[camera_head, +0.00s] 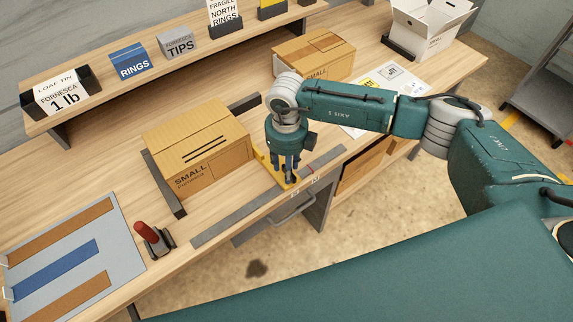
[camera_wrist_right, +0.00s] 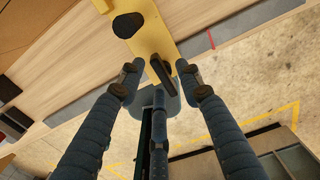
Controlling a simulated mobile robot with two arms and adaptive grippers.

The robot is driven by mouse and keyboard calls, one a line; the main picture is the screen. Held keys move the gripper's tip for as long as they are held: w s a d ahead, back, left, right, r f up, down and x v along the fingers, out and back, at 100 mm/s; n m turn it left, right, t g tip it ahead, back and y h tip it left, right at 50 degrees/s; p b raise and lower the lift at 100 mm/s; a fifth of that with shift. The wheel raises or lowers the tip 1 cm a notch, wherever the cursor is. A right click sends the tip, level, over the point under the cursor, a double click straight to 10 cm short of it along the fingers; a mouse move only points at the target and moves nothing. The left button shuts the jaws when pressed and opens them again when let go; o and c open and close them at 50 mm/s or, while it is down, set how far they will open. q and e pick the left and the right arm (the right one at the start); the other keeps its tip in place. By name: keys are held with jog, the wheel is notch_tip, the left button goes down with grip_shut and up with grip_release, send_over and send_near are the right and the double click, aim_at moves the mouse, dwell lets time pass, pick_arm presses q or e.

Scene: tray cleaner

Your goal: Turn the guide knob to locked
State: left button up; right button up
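The yellow guide (camera_head: 274,174) sits at the table's front edge, across a grey rail beside the cardboard box. In the right wrist view the guide (camera_wrist_right: 158,38) is a yellow plate with a round black knob (camera_wrist_right: 127,25) and a narrow black bar-shaped knob (camera_wrist_right: 162,72) near its end. My right gripper (camera_head: 287,164) points down over the guide in the head view. In the wrist view its fingers (camera_wrist_right: 160,82) are spread, with the bar-shaped knob between the tips; I cannot tell whether they touch it. The knob's lock marking is not readable. My left gripper is out of view.
A cardboard box labelled SMALL (camera_head: 198,150) stands just left of the guide, and another box (camera_head: 314,55) stands behind my right arm. A red-handled tool (camera_head: 148,235) stands at the front left beside a striped mat (camera_head: 75,250). A drawer handle (camera_head: 293,208) juts out below.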

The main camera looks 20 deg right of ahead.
jog(key=shift+f, duration=0.55)
jog(key=shift+c, duration=0.3)
grip_shut()
